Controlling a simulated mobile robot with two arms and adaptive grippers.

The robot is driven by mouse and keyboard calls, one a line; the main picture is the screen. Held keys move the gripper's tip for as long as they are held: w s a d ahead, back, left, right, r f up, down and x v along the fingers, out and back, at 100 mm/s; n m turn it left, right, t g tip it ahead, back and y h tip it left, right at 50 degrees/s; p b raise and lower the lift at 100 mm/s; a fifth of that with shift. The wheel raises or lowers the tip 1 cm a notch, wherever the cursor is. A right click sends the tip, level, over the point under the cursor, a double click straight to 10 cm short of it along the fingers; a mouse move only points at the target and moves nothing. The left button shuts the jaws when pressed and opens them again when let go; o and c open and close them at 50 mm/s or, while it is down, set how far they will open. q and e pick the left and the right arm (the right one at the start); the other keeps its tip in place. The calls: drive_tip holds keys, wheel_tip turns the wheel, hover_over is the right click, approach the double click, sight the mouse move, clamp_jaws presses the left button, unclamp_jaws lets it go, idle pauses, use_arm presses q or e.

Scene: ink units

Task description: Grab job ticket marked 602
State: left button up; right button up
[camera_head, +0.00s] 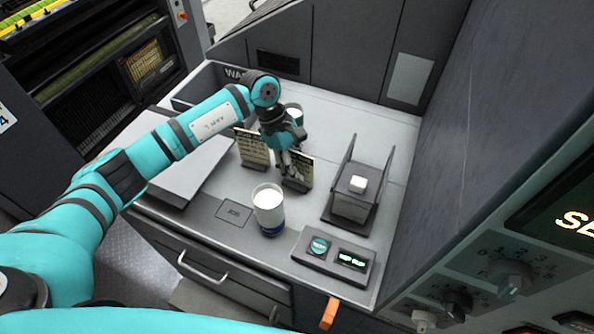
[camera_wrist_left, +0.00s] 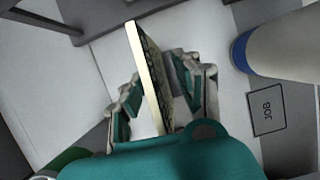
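Two upright tan job tickets with dark print stand on the light counter. The left ticket (camera_head: 252,148) is beside my gripper. The right ticket (camera_head: 301,171) is at my left gripper (camera_head: 291,174), which partly covers it. Their numbers are too small to read, so I cannot tell which is 602. In the left wrist view, one ticket (camera_wrist_left: 150,75) stands edge-on between the two fingers of my left gripper (camera_wrist_left: 160,97). The fingers are spread, with gaps visible beside the ticket; contact is not clear. My right gripper is not in view.
A white cup with a blue base (camera_head: 268,208) stands in front of the tickets. A button panel (camera_head: 335,258) lies at the front edge. A square marked JOB (camera_head: 235,212) is bare.

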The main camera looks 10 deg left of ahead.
use_arm(q)
drive_tip(key=shift+f, duration=0.15)
clamp_jaws()
idle(0.4)
